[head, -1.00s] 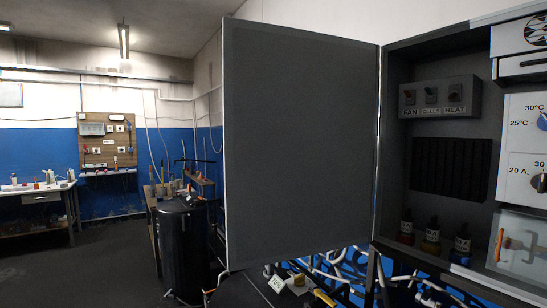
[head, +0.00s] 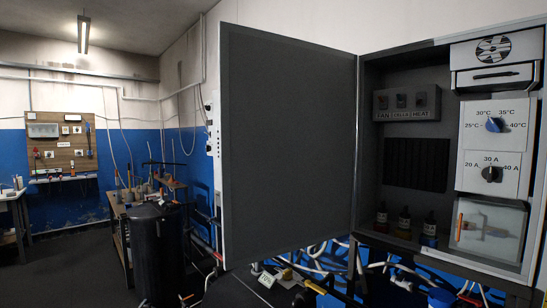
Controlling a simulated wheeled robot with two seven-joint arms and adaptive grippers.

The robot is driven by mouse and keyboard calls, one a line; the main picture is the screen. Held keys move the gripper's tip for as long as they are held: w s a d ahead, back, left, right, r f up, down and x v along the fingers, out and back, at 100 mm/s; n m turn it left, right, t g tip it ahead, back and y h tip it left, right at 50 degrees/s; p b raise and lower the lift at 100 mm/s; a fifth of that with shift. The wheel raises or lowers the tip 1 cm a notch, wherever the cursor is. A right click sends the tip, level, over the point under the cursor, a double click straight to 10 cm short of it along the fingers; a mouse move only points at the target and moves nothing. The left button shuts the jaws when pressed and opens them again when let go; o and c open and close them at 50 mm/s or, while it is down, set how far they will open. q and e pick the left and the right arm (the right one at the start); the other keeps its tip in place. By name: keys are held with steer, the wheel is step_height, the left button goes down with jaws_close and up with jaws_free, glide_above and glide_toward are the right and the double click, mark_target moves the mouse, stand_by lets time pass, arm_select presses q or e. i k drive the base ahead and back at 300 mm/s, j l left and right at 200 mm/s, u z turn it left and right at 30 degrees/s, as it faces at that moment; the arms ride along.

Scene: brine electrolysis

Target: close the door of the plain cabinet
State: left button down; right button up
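The cabinet (head: 375,255) stands at the right of the head view with its door (head: 288,140) wide open. The door is a flat dark grey panel with a thin lighter edge. It is hinged on the cabinet's left side and swings out to the left, its free edge at the far left of the panel. The cabinet's dark inside is in plain sight. Neither of my grippers shows in the head view, and nothing is seen touching the door.
Inside the cabinet are a switch box (head: 407,102), a black ribbed panel (head: 415,164), small bottles (head: 404,224), a dial panel (head: 492,148) and a clear-fronted box (head: 490,230). Tubes and a small table lie below. A black drum (head: 157,250) stands left of the door.

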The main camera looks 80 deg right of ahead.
mark_target(288, 105)
steer(key=i+j, duration=0.15)
steer(key=i, duration=0.3)
steer(key=i+z, duration=0.95)
steer(key=i+j+z, duration=0.1)
steer(key=i+z, duration=0.65)
steer(key=i+j+z, duration=0.15)
steer(key=i+z, duration=0.4)
steer(key=z, duration=0.25)
steer(key=i+j+z, duration=0.1)
steer(key=z, duration=0.3)
steer(key=i+j+z, duration=0.1)
steer(key=z, duration=0.3)
steer(key=i+j+z, duration=0.15)
steer(key=z, duration=0.3)
steer(key=i+j+z, duration=0.2)
steer(key=z, duration=0.3)
steer(key=i+j+z, duration=0.1)
steer(key=j+z, duration=0.35)
steer(key=i+j+z, duration=0.1)
steer(key=z, duration=0.4)
steer(key=j, duration=0.1)
